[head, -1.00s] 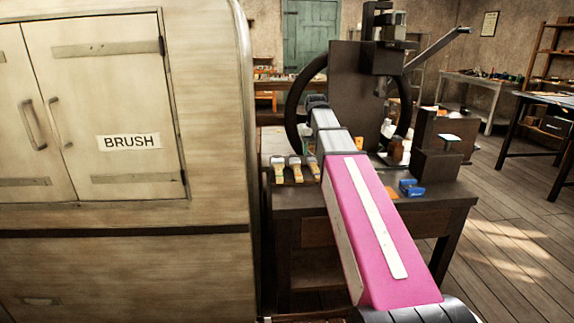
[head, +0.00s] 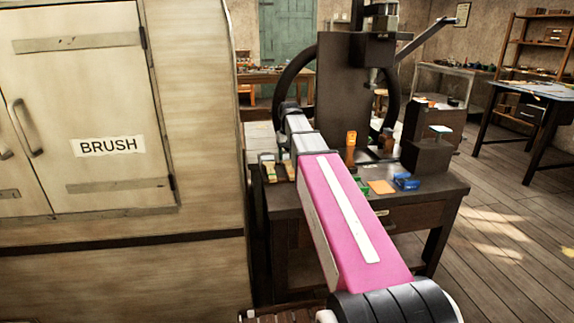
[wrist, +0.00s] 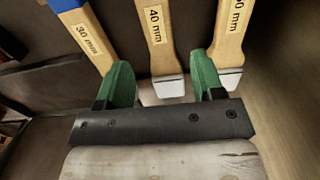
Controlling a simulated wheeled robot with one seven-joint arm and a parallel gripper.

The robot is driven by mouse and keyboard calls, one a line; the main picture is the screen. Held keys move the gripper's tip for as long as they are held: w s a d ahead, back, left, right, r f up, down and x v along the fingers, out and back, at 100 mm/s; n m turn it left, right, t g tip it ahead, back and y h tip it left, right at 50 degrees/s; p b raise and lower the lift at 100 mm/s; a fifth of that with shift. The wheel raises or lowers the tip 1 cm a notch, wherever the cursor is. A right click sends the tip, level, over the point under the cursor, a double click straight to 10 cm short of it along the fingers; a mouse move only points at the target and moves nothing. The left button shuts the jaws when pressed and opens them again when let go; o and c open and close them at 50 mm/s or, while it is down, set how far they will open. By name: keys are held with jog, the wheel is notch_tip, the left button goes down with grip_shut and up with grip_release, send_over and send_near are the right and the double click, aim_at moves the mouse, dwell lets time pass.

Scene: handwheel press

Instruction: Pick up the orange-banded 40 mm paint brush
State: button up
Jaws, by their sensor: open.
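The 40 mm brush (wrist: 160,45) is in the middle of the wrist view, its wooden handle running up out of frame, with an orange-tan label reading "40 mm" and a pale lower end. My gripper (wrist: 161,66) is open, its two green fingers apart, with the 40 mm brush showing in the gap between them. I cannot tell whether the fingers are at the brush's height. A 30 mm brush (wrist: 85,38) is left of it, close by the left finger. Another brush (wrist: 233,35), its label partly cut off, is right of it. In the head view my arm hides the gripper.
Brush ends (head: 268,170) show at the left of the dark bench (head: 420,190). A blue item (head: 406,181), an orange pad (head: 382,187) and an upright orange item (head: 351,140) are right of my arm. The press (head: 345,80) stands behind. A cabinet marked BRUSH (head: 200,100) is close at left.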

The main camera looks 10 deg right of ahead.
aim_at(289, 165)
jog(key=shift+f, duration=2.55)
jog(key=c, duration=1)
